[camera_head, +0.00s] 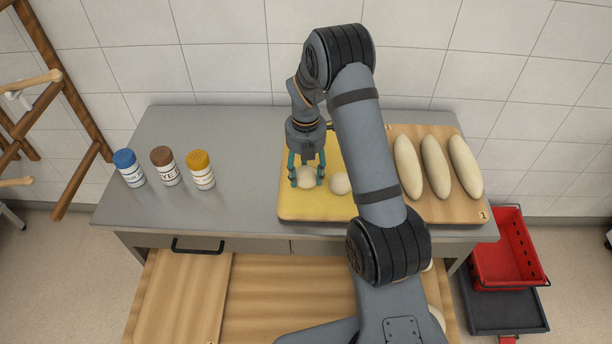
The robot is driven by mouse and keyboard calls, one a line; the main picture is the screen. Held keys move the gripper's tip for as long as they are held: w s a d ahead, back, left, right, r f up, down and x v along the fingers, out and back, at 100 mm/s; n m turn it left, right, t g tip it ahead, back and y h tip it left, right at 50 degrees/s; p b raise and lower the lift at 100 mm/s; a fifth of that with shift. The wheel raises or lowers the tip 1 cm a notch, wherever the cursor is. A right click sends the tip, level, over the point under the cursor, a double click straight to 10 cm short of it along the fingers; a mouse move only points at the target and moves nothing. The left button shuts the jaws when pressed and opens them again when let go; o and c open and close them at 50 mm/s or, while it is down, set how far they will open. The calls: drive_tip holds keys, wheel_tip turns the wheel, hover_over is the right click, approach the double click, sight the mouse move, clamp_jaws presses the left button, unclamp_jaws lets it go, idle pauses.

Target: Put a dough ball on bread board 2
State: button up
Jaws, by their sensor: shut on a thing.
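My gripper (306,176) points down over a yellow board (295,213) on the grey counter. Its green fingers are shut on a pale dough ball (307,178). I cannot tell whether this ball touches the board or hangs just above it. A second dough ball (340,184) lies close to its right, partly beside my arm. My arm hides part of the yellow board's right side. A board marked 1 (462,212) bears three long dough loaves (437,166). No number 2 is readable on any board.
Three jars, blue-lidded (129,168), brown-lidded (165,166) and yellow-lidded (201,170), stand at the counter's left. Wooden boards (182,295) lie lower in front, with pale dough (437,319) partly hidden behind my arm. A red crate (507,250) stands at right. The counter between jars and yellow board is clear.

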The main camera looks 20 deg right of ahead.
sight(306, 171)
drive_tip(key=shift+f, duration=1.2)
drive_tip(key=shift+f, duration=0.1)
drive_tip(key=shift+f, duration=0.15)
drive_tip(key=o, duration=1)
drive_tip(key=shift+w+r, duration=0.1)
drive_tip(key=shift+r, duration=0.5)
wheel_tip(306, 171, up, 11)
drive_tip(key=shift+r+b, duration=0.2)
drive_tip(key=shift+b, duration=0.45)
